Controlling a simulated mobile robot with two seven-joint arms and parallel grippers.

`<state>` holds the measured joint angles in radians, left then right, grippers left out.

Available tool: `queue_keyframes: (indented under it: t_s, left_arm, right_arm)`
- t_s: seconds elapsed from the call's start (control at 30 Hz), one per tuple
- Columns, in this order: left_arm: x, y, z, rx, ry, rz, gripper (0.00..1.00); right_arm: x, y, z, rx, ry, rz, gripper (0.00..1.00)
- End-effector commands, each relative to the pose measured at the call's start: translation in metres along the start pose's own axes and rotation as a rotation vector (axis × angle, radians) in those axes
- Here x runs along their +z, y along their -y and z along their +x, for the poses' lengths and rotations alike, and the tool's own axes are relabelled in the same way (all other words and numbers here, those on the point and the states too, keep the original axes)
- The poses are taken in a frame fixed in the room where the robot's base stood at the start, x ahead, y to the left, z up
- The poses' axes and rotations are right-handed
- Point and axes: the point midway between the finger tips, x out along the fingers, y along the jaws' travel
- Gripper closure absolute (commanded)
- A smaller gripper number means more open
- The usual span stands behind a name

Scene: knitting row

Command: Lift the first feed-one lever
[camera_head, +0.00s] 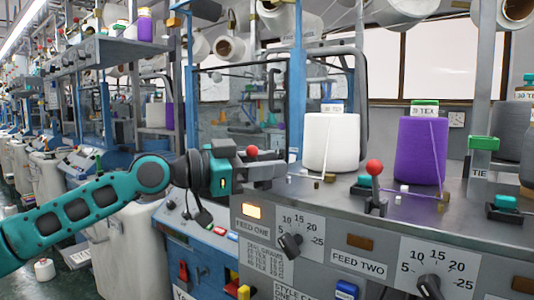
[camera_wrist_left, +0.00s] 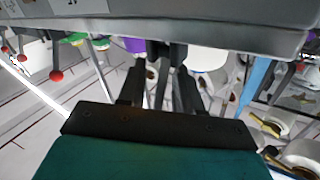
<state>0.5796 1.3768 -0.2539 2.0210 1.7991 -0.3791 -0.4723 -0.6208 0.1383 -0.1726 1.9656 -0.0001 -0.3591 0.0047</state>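The feed-one lever shows in the head view as a red ball knob (camera_head: 252,151) just above my left gripper's fingers. Its stem is hidden there by the gripper. My left gripper (camera_head: 268,172) reaches in from the left, level, over the console's left end by the "FEED ONE" label (camera_head: 252,228). In the left wrist view its two dark fingers (camera_wrist_left: 161,92) stand apart, with dark lever parts between and beyond them. I cannot tell whether they touch the lever. The feed-two lever (camera_head: 374,182), with a red knob, stands upright to the right. My right gripper is not in view.
The grey console (camera_head: 331,195) carries a white yarn cone (camera_head: 331,142) and a purple cone (camera_head: 421,150) behind the levers. An amber lamp (camera_head: 253,211) glows near the feed-one label. A dial (camera_head: 290,246) is below. A blue post (camera_head: 297,80) rises behind the gripper.

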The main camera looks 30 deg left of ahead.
Motion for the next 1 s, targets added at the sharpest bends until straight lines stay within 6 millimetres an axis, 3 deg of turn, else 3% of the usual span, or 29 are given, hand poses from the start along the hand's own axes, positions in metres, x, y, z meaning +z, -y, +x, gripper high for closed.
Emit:
queue_keyframes:
  t_s: [0.27, 0.63, 1.0]
  left_arm:
    - [0.0007, -0.0003, 0.0012, 0.000, 0.000, -0.001, 0.66]
    - [0.0005, -0.0002, 0.0010, 0.000, 0.000, 0.000, 0.99]
    - [0.0004, -0.0002, 0.0009, 0.000, 0.000, 0.000, 1.00]
  right_arm:
    - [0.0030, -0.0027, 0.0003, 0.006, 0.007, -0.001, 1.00]
    - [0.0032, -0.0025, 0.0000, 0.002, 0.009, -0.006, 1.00]
    - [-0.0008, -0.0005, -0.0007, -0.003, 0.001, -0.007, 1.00]
